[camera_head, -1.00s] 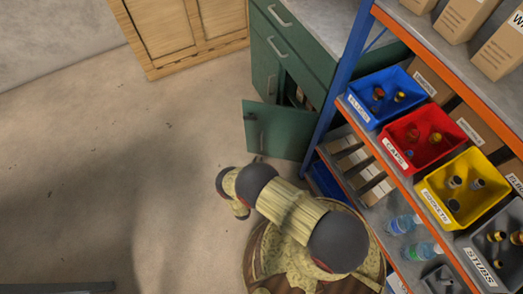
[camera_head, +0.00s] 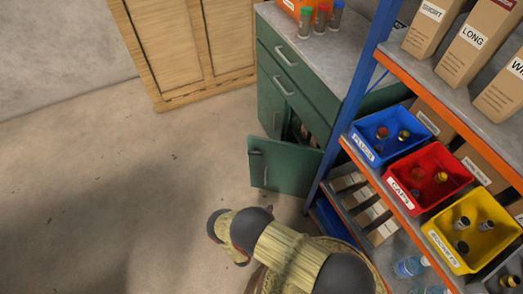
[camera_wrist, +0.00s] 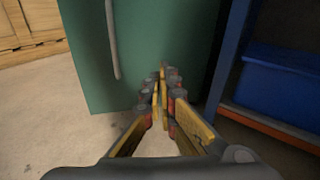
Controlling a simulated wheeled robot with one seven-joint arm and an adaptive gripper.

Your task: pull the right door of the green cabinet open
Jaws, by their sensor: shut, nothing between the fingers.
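The green cabinet (camera_head: 292,75) stands against the back, left of the shelf rack. Its right door (camera_head: 285,166) is swung outward, and a dark gap shows into the cabinet behind it. The door's handle (camera_head: 256,153) is near its free edge. In the wrist view the door (camera_wrist: 150,25) fills the upper middle, with the long handle (camera_wrist: 112,40) left of my gripper (camera_wrist: 160,72). My gripper is shut and empty, its fingertips in front of the door's lower right part and apart from the handle. I cannot tell if they touch the door. In the head view my arm hides the fingers.
A blue-and-orange shelf rack (camera_head: 349,100) stands close on the right, with blue (camera_head: 366,157), red (camera_head: 400,197) and yellow (camera_head: 437,241) bins. A wooden cabinet (camera_head: 185,50) is at the back left. The floor (camera_head: 110,190) left of the door is clear.

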